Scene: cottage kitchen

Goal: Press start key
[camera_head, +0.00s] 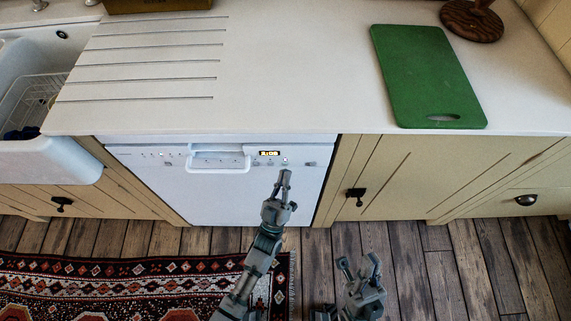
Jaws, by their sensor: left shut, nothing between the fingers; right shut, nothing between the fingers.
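A white dishwasher (230,195) is built in under the counter, with its control panel along the top edge. A lit display (269,153) is right of the handle recess (218,160). Small keys sit near the display, including a small round one (285,161) just to its right; I cannot read which is the start key. My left gripper (285,173) is shut and empty, with its tips just below that key in the picture; I cannot tell whether they touch the panel. My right gripper (358,262) is shut and empty, lower right, over the floor.
The white counter (290,60) juts above the dishwasher and bears a green cutting board (427,75) and a round wooden item (472,22). A sink (35,80) is at left. A cabinet with a dark knob (356,192) stands right. A patterned rug (110,285) lies on the floor.

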